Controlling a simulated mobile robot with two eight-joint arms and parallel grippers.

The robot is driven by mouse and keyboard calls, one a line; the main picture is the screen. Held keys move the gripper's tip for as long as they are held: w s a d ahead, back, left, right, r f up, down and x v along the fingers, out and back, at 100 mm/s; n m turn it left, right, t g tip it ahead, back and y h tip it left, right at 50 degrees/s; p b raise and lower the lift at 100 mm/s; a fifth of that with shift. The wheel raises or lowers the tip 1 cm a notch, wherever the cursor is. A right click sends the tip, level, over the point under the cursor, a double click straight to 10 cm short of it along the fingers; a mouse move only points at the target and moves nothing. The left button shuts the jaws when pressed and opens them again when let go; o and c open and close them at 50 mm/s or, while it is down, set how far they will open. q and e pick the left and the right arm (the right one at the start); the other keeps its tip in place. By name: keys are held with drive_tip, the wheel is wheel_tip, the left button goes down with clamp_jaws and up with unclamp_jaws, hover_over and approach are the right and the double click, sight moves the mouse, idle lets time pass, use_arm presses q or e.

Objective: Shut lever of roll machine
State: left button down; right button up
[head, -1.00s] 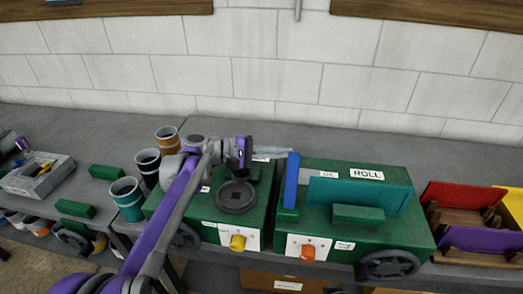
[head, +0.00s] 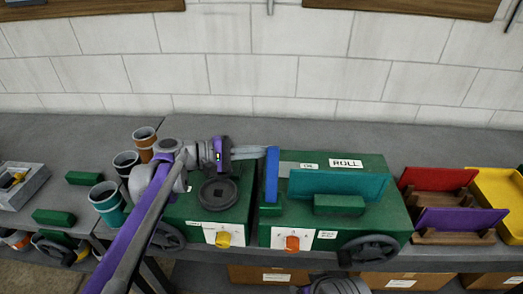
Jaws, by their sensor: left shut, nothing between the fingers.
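The green roll machine (head: 395,222) stands on the bench in the head view, with a label reading ROLL on its top. An upright blue lever (head: 272,176) stands at its left end, beside a teal plate (head: 340,184) and a green block. My left gripper (head: 262,153) is shut and empty. Its fingers point right, and their tips are at the upper left side of the blue lever; I cannot tell whether they touch it. My right gripper is not in view.
A second green machine with a dark round disc (head: 218,193) stands close on the left, under my left arm. Several cups (head: 107,200) stand further left. Red and purple panels (head: 460,219) in wooden racks and a yellow tray (head: 497,190) are at right. Bench behind the machines is clear.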

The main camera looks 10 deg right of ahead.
use_arm(q)
drive_tip(key=s+a+r+m+h, duration=0.1)
drive_tip(key=s+a+m+h, duration=0.2)
drive_tip(key=s+m, duration=0.5)
drive_tip(key=s, duration=0.2)
drive_tip(key=shift+s+r, duration=0.2)
drive_tip(key=shift+s, duration=0.15)
idle(0.3)
idle(0.4)
